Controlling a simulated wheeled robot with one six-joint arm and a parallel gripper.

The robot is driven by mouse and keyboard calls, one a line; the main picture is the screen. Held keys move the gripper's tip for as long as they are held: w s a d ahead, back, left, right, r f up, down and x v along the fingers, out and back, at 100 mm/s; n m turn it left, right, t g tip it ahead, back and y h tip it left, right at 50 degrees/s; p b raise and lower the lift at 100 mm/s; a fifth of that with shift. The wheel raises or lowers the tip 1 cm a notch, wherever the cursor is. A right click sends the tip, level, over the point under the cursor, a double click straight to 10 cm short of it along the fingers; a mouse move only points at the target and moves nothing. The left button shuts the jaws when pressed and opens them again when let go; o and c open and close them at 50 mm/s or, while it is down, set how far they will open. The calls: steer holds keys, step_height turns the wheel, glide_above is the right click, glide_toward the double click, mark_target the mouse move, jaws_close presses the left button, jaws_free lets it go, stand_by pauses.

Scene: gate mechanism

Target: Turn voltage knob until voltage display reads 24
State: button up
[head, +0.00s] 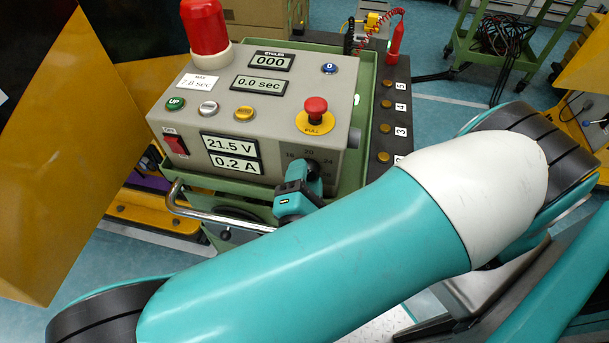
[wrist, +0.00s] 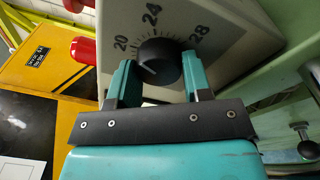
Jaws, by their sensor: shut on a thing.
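The voltage display (head: 230,144) on the grey control box reads 21.5 V. The black voltage knob (wrist: 159,62) sits on the box's front face, with 20, 24 and 28 printed around it in the wrist view. A small pale mark on the knob points to the lower left in that view. My gripper (wrist: 160,78) has one teal finger on each side of the knob and is shut on it. In the head view my gripper (head: 296,192) partly hides the knob and its scale.
The current display (head: 235,164) below reads 0.2 A. A red emergency button (head: 316,108) stands on the sloped top above the knob. A metal handle bar (head: 215,214) runs left of my gripper. A red switch (head: 175,144) is at the box's left.

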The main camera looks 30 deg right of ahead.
steer(key=m, duration=0.6)
steer(key=shift+a+m+h, duration=0.1)
steer(key=shift+m+h, duration=0.2)
steer(key=shift+m, duration=0.4)
steer(key=o, duration=0.9)
